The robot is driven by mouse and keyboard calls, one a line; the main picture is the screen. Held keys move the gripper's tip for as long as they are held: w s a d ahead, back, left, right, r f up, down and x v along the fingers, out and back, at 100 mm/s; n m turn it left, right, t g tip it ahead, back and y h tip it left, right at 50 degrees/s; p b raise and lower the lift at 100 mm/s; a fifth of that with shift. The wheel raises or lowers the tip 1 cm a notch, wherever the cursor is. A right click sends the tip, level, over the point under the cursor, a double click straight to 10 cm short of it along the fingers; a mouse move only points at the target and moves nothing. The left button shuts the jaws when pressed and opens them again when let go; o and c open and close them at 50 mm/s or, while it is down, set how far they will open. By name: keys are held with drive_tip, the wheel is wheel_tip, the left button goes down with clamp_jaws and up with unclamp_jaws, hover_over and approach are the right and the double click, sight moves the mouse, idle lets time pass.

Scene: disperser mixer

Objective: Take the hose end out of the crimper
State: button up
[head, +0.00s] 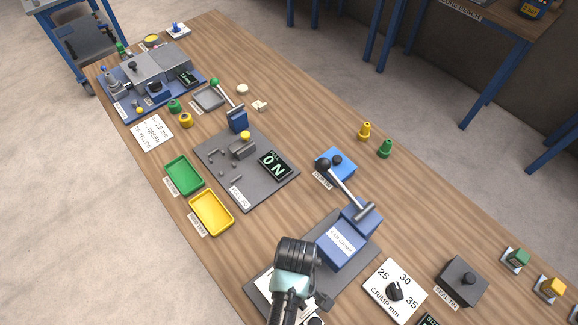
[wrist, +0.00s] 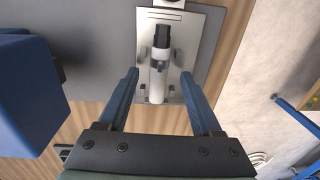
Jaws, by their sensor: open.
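The blue crimper (head: 345,240) stands on a dark grey plate in the head view, with its black-knobbed lever (head: 345,185) tilted up to the back left. In the wrist view a blue block (wrist: 25,95), seemingly the crimper, fills the left side. A grey-and-black piece (wrist: 159,70), perhaps the hose end, lies over a white plate (wrist: 195,30), apart from the blue block. My gripper (wrist: 168,75) is open, its blue fingers on either side of that piece in the picture and nothing held. In the head view my wrist hides the plate's left part and the gripper's tips.
A crimp dial (head: 393,290) and a grey seal-tin box (head: 462,280) stand right of the crimper. A blue box (head: 335,162) stands behind it. Green (head: 184,174) and yellow (head: 211,212) trays lie left.

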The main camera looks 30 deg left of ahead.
drive_tip(key=shift+f, duration=1.2)
drive_tip(key=shift+c, duration=0.3)
clamp_jaws()
